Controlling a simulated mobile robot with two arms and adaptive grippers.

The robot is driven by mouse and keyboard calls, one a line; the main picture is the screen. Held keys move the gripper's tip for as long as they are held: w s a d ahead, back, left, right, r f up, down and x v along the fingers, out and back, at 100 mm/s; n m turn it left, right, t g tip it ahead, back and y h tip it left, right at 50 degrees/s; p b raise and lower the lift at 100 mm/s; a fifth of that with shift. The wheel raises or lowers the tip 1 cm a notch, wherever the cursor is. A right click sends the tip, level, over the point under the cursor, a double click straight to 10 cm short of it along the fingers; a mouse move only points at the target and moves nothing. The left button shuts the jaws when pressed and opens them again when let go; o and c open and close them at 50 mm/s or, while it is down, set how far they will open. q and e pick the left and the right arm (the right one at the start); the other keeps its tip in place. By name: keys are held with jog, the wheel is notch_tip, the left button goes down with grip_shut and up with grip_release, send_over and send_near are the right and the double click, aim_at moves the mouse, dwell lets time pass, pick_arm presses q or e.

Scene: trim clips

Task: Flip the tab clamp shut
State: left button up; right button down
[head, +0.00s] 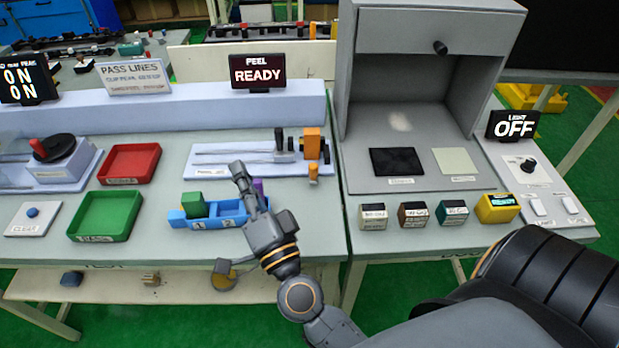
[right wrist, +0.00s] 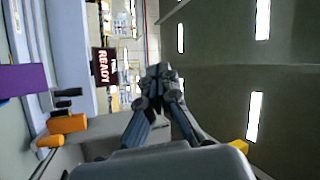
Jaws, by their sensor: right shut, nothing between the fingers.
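The peel rig (head: 240,158) is a pale plate with rails near the back of the table, under the READY sign. At its right end are dark upright parts (head: 280,140), an orange block (head: 312,143) and a small orange knob (head: 313,172). I cannot tell which of these is the tab clamp, or its position. The right wrist view also shows the orange block (right wrist: 67,124) and dark parts (right wrist: 68,98) at left. My right gripper (head: 239,170) is shut and empty, above the blue tray and left of the orange parts. My left gripper is not in view.
The blue tray (head: 208,222) holds a green block (head: 193,205) and a purple block (head: 259,187). Red (head: 130,163) and green (head: 105,215) trays lie left. A grey booth (head: 432,20) stands right, with several small blocks before it. Bare tabletop lies around the blue tray.

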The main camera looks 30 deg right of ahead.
aim_at(312, 172)
jog(key=s+d+f+m+g+h, duration=0.1)
jog(key=d+f+m+g+h, duration=0.3)
jog(key=f+m+g, duration=0.2)
jog(key=s+d+f+m+g+h, duration=0.2)
jog(key=d+f+m+g+h, duration=0.2)
jog(key=f+m+g+h, duration=0.1)
notch_tip(312, 172, down, 3)
jog(key=shift+s+f+m+g, duration=0.15)
jog(key=shift+m+g, duration=0.45)
jog(key=shift+m, duration=0.6)
jog(key=p+x, duration=0.1)
jog(key=x, duration=0.3)
jog(key=r+p+x, duration=0.1)
jog(key=x, duration=0.4)
jog(key=p+x, duration=0.1)
jog(key=x, duration=0.3)
jog(key=shift+w+d+p, duration=0.3)
jog(key=shift+w+d, duration=0.1)
jog(key=shift+w, duration=0.05)
jog(key=shift+r, duration=0.1)
